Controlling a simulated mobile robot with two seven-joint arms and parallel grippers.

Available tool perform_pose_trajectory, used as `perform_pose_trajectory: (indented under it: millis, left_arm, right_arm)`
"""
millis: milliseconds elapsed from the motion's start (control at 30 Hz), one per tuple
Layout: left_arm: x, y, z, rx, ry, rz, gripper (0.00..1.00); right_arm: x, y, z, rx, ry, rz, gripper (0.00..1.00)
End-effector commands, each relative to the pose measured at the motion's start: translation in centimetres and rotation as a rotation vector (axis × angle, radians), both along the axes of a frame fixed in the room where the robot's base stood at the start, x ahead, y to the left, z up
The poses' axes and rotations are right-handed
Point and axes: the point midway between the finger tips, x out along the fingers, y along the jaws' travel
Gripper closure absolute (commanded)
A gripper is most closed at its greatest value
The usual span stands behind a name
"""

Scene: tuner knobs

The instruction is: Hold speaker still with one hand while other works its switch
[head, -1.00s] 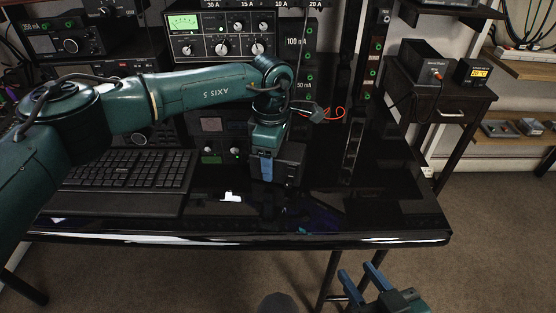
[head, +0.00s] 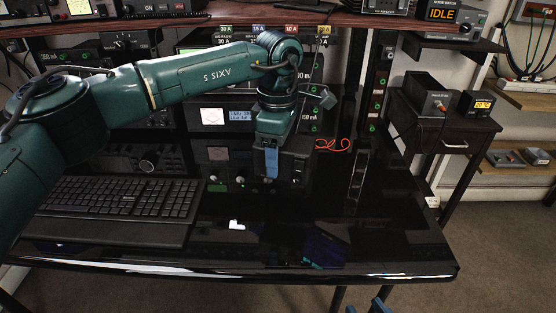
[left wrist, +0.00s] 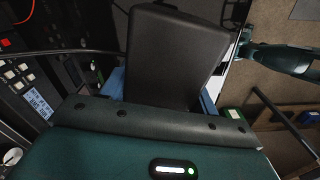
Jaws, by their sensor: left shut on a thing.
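The speaker (head: 296,161) is a dark box on the glossy black desk, partly hidden behind my left gripper. My left gripper (head: 271,163) points down and is shut on the speaker. In the left wrist view the speaker (left wrist: 175,55) fills the space between the two blue fingers. Its switch is not clearly visible in either view. My right gripper (head: 366,305) shows only its blue fingertips at the bottom edge of the head view, in front of the desk. The fingertips are apart, with nothing seen between them.
A black keyboard (head: 120,200) lies to the left on the desk (head: 400,240). Racks of equipment stand behind the speaker, under a wooden shelf (head: 200,20). A red cable (head: 333,145) lies right of the speaker. The desk's front right is mostly clear.

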Motion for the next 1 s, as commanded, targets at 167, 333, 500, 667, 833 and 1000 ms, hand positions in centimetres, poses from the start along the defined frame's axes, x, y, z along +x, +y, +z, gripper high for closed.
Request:
perform_pose_trajectory:
  millis: [167, 333, 500, 667, 833, 1000]
  left_arm:
    - [0.0, 0.0, 0.1, -0.001, -0.002, 0.0, 0.63]
    - [0.0, 0.0, -0.1, -0.001, -0.002, 0.0, 0.63]
    - [0.0, 0.0, -0.6, -0.001, -0.002, 0.0, 0.63]
    - [0.0, 0.0, -1.1, -0.001, -0.002, 0.0, 0.63]
    - [0.0, 0.0, -1.6, -0.001, -0.003, 0.0, 0.63]
    - [0.0, 0.0, -2.0, -0.001, -0.003, 0.0, 0.63]
  right_arm:
    - [0.1, 0.0, 0.2, 0.002, -0.004, -0.004, 0.64]
    - [0.1, -0.1, 0.1, 0.005, -0.004, -0.008, 0.64]
    - [0.1, 0.0, -0.2, 0.003, -0.003, -0.005, 0.64]
    - [0.1, 0.0, -0.5, 0.002, -0.003, -0.004, 0.64]
    - [0.1, 0.0, -0.7, 0.002, -0.003, -0.003, 0.64]
    - [0.1, 0.0, -1.0, 0.002, -0.002, -0.003, 0.64]
